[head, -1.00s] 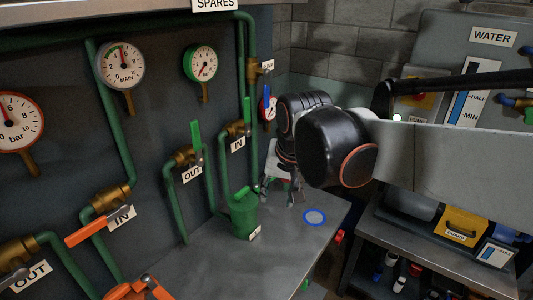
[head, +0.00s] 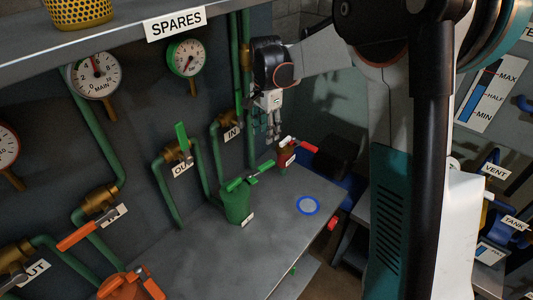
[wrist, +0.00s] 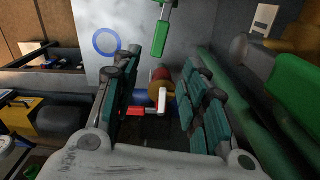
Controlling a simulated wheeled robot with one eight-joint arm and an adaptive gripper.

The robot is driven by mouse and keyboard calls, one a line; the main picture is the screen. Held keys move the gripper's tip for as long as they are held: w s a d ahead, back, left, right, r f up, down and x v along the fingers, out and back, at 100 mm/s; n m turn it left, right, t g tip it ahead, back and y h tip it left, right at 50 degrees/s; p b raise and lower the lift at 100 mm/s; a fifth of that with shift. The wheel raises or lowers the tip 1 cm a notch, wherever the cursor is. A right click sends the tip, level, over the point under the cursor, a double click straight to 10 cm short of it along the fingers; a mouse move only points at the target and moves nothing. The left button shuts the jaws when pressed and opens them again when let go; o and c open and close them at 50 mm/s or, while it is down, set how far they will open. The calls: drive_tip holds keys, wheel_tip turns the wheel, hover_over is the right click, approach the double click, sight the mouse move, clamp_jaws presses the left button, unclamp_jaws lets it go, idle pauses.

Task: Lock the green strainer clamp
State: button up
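The green strainer (head: 237,205) stands upright on the grey bench. Its green clamp (head: 250,177) lies across the top, with a lever end pointing up and to the right. In the wrist view a green lever (wrist: 161,37), which looks like the clamp's, shows at the top, beyond my fingers. My gripper (head: 271,132) hangs fingers down, above and to the right of the strainer, apart from it. In the wrist view my gripper (wrist: 160,108) is open, with its teal finger pads apart and nothing held. Whether the clamp is latched is too small to tell.
Green pipes and valves line the left wall. A blue ring (head: 307,205) marks clear bench.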

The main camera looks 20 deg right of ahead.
sight(266, 164)
wheel_tip(266, 164, down, 14)
drive_tip(key=b, duration=0.3)
drive_tip(key=shift+r, duration=0.15)
clamp_jaws()
